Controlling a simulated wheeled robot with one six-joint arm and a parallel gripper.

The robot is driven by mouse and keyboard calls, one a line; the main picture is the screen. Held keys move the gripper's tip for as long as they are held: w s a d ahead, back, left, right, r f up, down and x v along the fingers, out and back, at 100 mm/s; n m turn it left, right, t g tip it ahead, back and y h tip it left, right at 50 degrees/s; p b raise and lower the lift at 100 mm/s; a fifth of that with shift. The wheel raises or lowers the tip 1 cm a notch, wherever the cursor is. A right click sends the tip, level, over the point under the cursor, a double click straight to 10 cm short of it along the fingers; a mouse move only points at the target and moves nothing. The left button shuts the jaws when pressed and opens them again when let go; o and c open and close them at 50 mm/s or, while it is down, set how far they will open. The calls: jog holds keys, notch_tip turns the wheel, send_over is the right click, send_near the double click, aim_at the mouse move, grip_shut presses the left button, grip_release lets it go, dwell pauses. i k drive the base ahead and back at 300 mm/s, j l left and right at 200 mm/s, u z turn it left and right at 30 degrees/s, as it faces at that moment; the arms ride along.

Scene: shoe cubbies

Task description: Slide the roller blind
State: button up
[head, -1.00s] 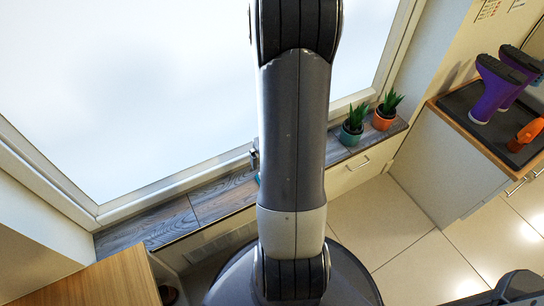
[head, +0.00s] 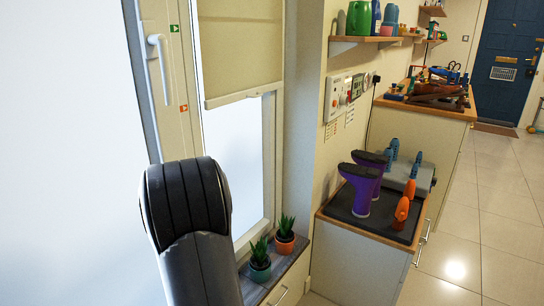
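The roller blind (head: 240,45) is a beige sheet over the upper part of the narrow window pane in the head view. Its bottom bar (head: 245,96) hangs level, with bare glass (head: 235,160) below it. My arm rises in front of the window, left of and below the blind, and is apart from it in the picture. My gripper is outside the view, so its state does not show.
A white window handle (head: 160,65) is on the frame at left. Two potted plants (head: 259,262) (head: 285,238) stand on the sill. Purple boots (head: 356,190) stand on a dark tray on the cabinet (head: 360,250) at right. Tiled floor (head: 480,225) is open at far right.

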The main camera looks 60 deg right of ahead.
aim_at(241, 59)
jog(key=z, duration=1.85)
